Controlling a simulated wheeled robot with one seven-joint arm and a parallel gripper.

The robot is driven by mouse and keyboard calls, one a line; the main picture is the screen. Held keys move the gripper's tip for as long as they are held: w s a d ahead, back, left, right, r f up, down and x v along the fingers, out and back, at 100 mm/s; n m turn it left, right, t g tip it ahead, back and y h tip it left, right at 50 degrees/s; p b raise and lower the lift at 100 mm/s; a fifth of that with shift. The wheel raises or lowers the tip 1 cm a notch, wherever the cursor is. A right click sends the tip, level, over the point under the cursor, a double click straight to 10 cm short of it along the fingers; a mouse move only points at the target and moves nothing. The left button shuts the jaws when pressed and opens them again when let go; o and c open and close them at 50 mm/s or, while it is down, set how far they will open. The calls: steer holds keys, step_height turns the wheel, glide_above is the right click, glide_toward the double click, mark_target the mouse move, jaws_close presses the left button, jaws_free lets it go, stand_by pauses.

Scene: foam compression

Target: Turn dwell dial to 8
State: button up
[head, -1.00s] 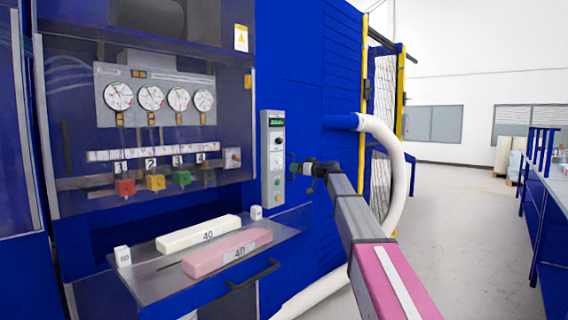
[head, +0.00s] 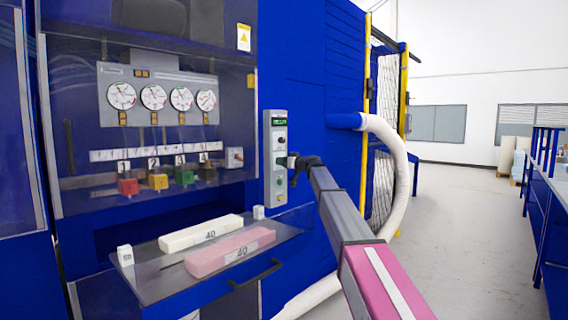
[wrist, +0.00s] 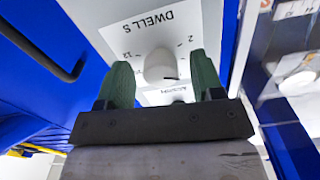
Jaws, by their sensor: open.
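The dwell dial is a pale round knob (wrist: 160,67) on a white plate (wrist: 125,45) lettered "DWELL S" in the wrist view. Scale numbers 12 and 2 are readable beside it; the 8 and the pointer cannot be made out. My gripper (wrist: 163,75) is open, its two green fingers on either side of the knob with visible gaps. In the head view, my gripper (head: 287,163) is at the middle of the narrow grey control panel (head: 275,190) and hides the dial there.
A green display (head: 279,121) tops the panel, and a green button (head: 279,198) is low on it. Left are several gauges (head: 153,97) behind a clear guard. A drawer with foam blocks (head: 232,250) and a black handle (head: 256,275) projects below. A white hose (head: 400,170) curves at right.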

steer(key=shift+a, duration=0.1)
steer(key=c, duration=0.9)
steer(key=shift+c, duration=0.2)
steer(key=shift+m, duration=0.4)
steer(key=m, duration=1.6)
steer(key=shift+m, duration=0.4)
